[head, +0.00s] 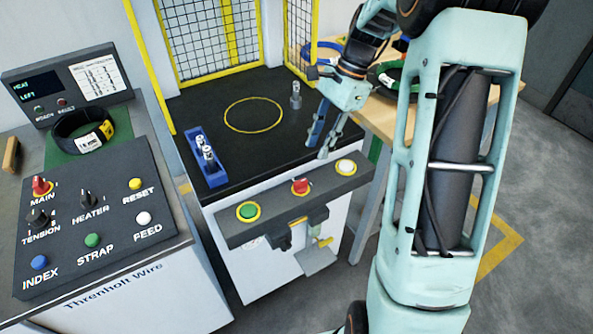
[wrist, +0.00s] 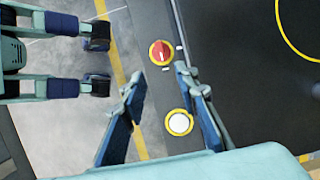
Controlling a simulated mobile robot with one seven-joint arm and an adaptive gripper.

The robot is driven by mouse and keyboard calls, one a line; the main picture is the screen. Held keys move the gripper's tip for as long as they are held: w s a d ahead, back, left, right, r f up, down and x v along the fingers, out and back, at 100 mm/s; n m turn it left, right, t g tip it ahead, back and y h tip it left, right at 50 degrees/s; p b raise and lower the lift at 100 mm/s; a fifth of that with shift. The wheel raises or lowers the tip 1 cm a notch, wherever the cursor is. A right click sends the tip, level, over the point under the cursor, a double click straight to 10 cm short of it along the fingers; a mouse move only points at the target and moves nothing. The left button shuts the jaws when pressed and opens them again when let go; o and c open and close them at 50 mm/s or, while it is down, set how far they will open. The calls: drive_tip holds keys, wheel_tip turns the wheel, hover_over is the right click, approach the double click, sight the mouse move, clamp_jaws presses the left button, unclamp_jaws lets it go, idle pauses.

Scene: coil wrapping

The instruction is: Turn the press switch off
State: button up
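The press front panel (head: 335,192) carries a red rotary switch on a yellow ring (head: 300,186) in its middle, between a green button (head: 248,211) and a white button (head: 346,167). My gripper (head: 318,147) is open and empty above the press table, behind the panel in the head view. In the wrist view the red switch (wrist: 161,53) lies just beyond my fingertips (wrist: 160,82), and the white button (wrist: 179,122) shows between my fingers. No finger appears to touch the switch. I cannot tell its setting for certain.
A blue holder (head: 203,158) with small parts and a small metal piece (head: 295,96) stand on the black press table. At left is a console (head: 90,220) with MAIN, TENSION and HEATER knobs. A yellow mesh guard (head: 210,40) stands behind.

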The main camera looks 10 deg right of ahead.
sight(301, 181)
drive_tip(key=x, duration=0.7)
drive_tip(key=b+x, duration=0.1)
drive_tip(key=x, duration=0.3)
drive_tip(key=shift+a+r, duration=0.1)
drive_tip(key=shift+a, duration=0.25)
clamp_jaws()
